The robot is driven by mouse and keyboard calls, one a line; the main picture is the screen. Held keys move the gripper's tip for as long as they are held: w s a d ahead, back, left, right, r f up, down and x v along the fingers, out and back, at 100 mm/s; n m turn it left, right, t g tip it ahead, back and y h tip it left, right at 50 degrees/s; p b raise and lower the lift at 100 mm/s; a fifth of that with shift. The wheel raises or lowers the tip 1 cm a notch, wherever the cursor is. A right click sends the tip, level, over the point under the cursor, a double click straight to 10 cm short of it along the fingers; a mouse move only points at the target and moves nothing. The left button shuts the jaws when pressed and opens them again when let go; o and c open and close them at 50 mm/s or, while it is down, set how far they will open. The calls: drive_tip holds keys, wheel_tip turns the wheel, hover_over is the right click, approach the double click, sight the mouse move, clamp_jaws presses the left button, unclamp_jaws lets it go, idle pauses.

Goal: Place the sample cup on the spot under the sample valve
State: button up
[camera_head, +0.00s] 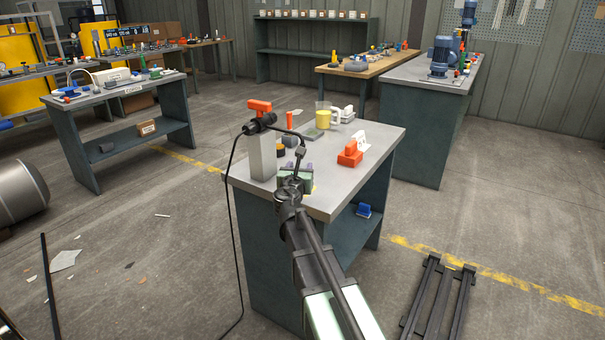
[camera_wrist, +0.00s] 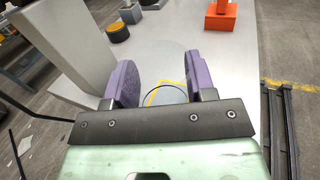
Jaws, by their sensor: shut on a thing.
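My gripper (camera_wrist: 161,75) has two purple jaws, shut on a clear sample cup (camera_wrist: 165,62) that shows only as a faint round outline between them. In the head view my gripper (camera_head: 297,178) is over the near end of the grey table (camera_head: 385,133), by the sample valve (camera_head: 259,125). The valve has an orange handle and a dark body on a grey post (camera_head: 262,157). A thin pipe runs from it toward my gripper. A yellow mark (camera_wrist: 154,95) shows below and through the cup. I cannot tell whether the cup touches the tabletop.
An orange block (camera_head: 349,154) with a white card stands right of my gripper. A black-and-yellow round piece (camera_wrist: 117,32) lies beyond it. A jug with yellow contents (camera_head: 323,117) stands farther back. A black cable hangs off the table's left side.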

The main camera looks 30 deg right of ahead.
drive_tip(key=w+d+f+b, duration=0.1)
drive_tip(key=w+f+b, duration=0.1)
drive_tip(key=w+d+f+b, duration=0.2)
drive_tip(key=shift+w+d, duration=0.2)
drive_tip(key=shift+w, duration=0.15)
drive_tip(key=shift+r, duration=0.25)
drive_tip(key=shift+f, duration=0.2)
drive_tip(key=o, duration=0.9)
drive_tip(key=shift+r, duration=0.15)
